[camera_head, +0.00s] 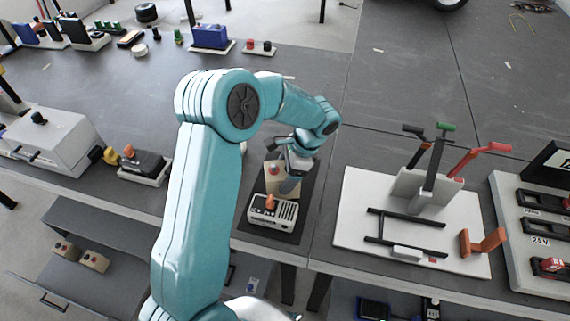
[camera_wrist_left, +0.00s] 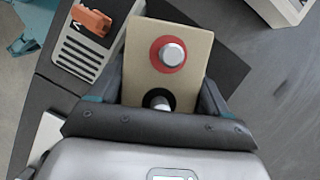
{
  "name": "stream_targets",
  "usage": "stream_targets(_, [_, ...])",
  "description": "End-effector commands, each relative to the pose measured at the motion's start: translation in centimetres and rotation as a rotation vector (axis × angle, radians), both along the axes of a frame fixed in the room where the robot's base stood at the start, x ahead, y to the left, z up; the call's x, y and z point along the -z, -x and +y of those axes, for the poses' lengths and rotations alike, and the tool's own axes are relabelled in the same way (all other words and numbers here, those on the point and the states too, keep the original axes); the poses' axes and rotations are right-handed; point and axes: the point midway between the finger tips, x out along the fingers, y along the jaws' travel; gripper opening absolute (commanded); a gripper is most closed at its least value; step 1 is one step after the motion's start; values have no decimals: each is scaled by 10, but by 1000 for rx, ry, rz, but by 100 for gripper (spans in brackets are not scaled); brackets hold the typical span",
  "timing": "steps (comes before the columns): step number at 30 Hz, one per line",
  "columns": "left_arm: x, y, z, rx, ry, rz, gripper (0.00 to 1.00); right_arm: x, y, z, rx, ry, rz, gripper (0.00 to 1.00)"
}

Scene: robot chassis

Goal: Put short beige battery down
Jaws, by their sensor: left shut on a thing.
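The short beige battery (camera_wrist_left: 140,62) is a beige block with one red-ringed and one black-ringed metal terminal. It sits between the fingers of my left gripper (camera_wrist_left: 160,95), which is shut on it. In the head view, the battery (camera_head: 272,182) is over the dark mat (camera_head: 302,205), just behind a white device (camera_head: 272,211) with an orange switch. My left gripper (camera_head: 291,172) covers its right side there. I cannot tell whether the battery's underside touches the mat. My right gripper is not in view.
A white board (camera_head: 350,205) with several coloured levers stands to the right. A dark box on a white base (camera_head: 145,165) is to the left. Bare table lies behind the mat.

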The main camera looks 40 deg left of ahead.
Motion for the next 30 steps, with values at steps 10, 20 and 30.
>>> stream_targets(10, [4,0,1,-1,-2,-3,0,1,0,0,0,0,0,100])
stream_targets(20, [7,0,0,-1,0,0,87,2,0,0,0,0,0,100])
stream_targets(30, [-24,-10,-8,1,-1,-5,87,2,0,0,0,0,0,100])
